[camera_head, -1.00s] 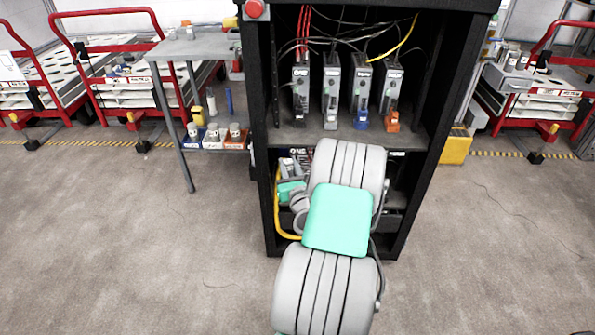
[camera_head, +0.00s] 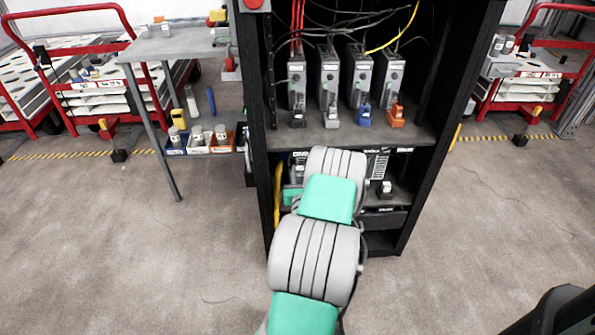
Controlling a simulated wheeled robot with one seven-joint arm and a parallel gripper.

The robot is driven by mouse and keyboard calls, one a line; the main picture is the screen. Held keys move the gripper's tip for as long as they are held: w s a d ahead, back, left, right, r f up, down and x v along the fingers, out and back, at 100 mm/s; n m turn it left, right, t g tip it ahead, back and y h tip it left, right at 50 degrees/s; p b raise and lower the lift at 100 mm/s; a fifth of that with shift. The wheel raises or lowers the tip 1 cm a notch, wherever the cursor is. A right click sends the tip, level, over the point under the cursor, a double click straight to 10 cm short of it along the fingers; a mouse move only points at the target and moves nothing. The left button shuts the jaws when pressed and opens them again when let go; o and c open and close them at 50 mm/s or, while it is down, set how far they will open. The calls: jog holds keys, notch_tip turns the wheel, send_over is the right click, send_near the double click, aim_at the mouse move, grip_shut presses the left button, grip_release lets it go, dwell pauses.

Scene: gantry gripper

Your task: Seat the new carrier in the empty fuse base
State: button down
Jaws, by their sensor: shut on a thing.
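My arm (camera_head: 315,255) reaches from the bottom of the picture into the lower bay of the black cabinet (camera_head: 262,165). My gripper is hidden behind my own arm links, so neither its fingers nor anything in them shows. I cannot make out the new carrier or the empty fuse base. A small black and white part (camera_head: 386,188) stands on the lower shelf, just right of my arm; what it is I cannot tell.
The upper shelf (camera_head: 415,132) holds several grey modules with black, grey, blue (camera_head: 364,117) and orange (camera_head: 397,115) connectors in front. A side table (camera_head: 165,48) with small bins (camera_head: 197,144) stands left. Red carts flank the scene. The floor in front is clear.

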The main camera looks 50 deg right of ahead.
jog(key=shift+a, duration=0.1)
notch_tip(320, 180, down, 6)
jog(key=b, duration=0.5)
jog(key=shift+f+b, duration=1.15)
jog(key=shift+f, duration=0.45)
dwell(1.4)
jog(key=c, duration=1.1)
grip_release()
jog(key=shift+s+a, duration=0.1)
jog(key=shift+s, duration=0.05)
jog(key=b+v, duration=0.1)
jog(key=v, duration=0.6)
jog(key=shift+s+a, duration=0.2)
jog(key=shift+s, duration=0.1)
